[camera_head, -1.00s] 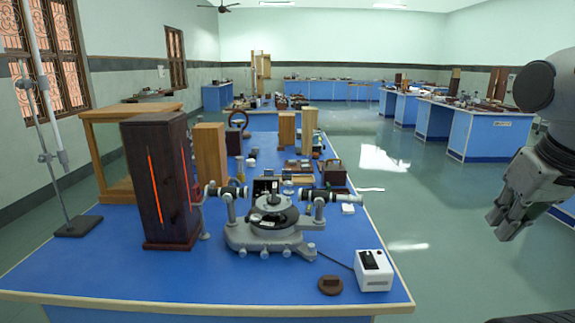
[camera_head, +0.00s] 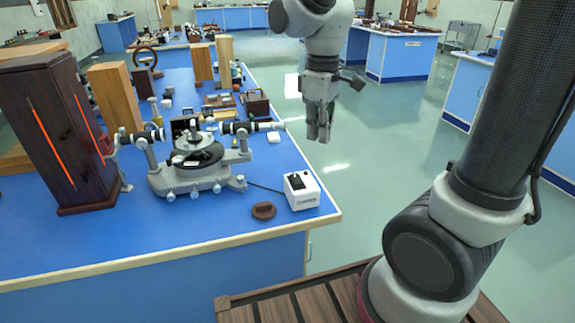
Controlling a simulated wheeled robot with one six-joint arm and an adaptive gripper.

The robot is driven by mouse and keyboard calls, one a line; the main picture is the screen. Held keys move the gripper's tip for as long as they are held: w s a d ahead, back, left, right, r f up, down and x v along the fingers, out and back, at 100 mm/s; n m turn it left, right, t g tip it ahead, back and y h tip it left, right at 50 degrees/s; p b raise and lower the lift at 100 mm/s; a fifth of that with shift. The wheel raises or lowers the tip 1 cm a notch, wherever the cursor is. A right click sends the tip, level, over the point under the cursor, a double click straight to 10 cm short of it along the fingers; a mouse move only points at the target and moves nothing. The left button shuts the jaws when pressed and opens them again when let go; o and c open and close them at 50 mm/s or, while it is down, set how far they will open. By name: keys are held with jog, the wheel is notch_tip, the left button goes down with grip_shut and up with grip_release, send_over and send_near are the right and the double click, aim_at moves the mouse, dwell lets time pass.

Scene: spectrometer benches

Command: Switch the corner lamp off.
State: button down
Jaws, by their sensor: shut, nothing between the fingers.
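A small white box (camera_head: 301,191) with a black switch on top sits at the bench's near right corner. A dark cable runs from it towards the spectrometer. A tall dark wooden housing (camera_head: 58,140) with glowing orange slits stands at the left; the light is on. I cannot tell which of these is called the corner lamp. My gripper (camera_head: 319,138) is shut and empty, fingers pointing down. In the picture it is above and slightly right of the white box, past the bench's right edge and touching nothing.
A grey spectrometer (camera_head: 195,165) stands between the housing and the white box. A round brown disc (camera_head: 264,211) lies left of the box. Wooden blocks and small items fill the bench behind. The floor (camera_head: 375,160) right of the blue bench (camera_head: 150,235) is clear.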

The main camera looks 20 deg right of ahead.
aim_at(290, 181)
jog(key=w+a+n, duration=0.4)
jog(key=w+n, duration=0.3)
jog(key=n, duration=0.2)
jog(key=shift+w+a+f+n, duration=0.15)
jog(key=shift+a+f+n, duration=0.05)
jog(key=shift+a+n, duration=0.1)
notch_tip(290, 181, down, 14)
dwell(0.4)
jog(key=shift+d+f, duration=0.1)
jog(key=shift+f, duration=0.2)
